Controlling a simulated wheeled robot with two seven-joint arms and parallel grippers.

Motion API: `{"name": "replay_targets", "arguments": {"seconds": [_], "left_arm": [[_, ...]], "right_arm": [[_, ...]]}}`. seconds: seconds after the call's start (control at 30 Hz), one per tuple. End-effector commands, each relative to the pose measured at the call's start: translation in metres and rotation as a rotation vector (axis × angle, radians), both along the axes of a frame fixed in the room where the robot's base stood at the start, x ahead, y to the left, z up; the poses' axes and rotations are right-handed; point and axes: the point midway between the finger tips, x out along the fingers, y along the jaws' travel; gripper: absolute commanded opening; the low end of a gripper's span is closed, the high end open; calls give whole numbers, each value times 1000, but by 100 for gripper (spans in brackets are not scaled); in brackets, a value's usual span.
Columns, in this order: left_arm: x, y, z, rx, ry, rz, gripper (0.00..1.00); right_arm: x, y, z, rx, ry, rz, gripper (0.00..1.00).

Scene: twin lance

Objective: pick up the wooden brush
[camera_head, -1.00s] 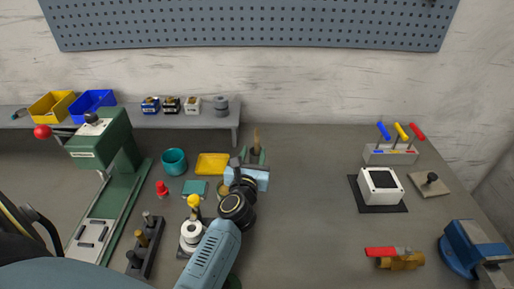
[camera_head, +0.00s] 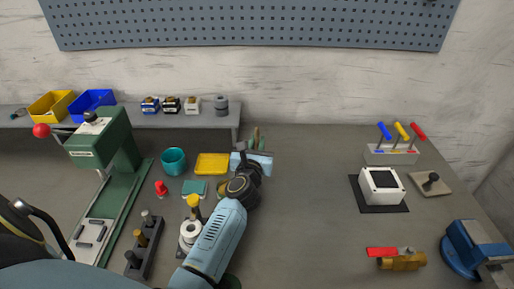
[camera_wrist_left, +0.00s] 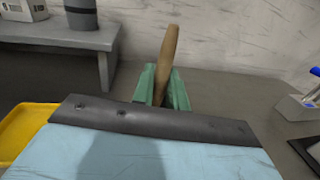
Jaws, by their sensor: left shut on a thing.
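The wooden brush shows as a brown handle in the left wrist view (camera_wrist_left: 170,55), standing nearly upright with a slight tilt. Its lower end and bristles are hidden. My left gripper (camera_wrist_left: 163,88) has green fingers shut on the brush, one on each side of the handle. In the head view the left gripper (camera_head: 255,142) is near the back of the bench, with the brush handle (camera_head: 257,132) small between the fingers. I cannot tell whether the brush touches the bench. My right gripper is not in view.
A yellow tray (camera_head: 212,163) and a teal cup (camera_head: 173,161) lie left of the gripper. A grey raised shelf (camera_head: 205,121) stands behind at left. A white box on a black mat (camera_head: 381,187) is at right. The bench between is clear.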

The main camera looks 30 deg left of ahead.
Motion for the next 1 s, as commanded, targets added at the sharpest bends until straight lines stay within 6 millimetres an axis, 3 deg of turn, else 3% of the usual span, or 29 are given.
{"name": "replay_targets", "arguments": {"seconds": [0.37, 0.8, 1.0], "left_arm": [[0, 0, 7, 1, -1, 0, 0], [0, 0, 77, 1, -3, 0, 0], [0, 0, 98, 1, -2, 0, 0]], "right_arm": [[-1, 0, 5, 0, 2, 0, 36], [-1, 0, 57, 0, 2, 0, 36], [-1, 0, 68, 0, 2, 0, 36]]}}
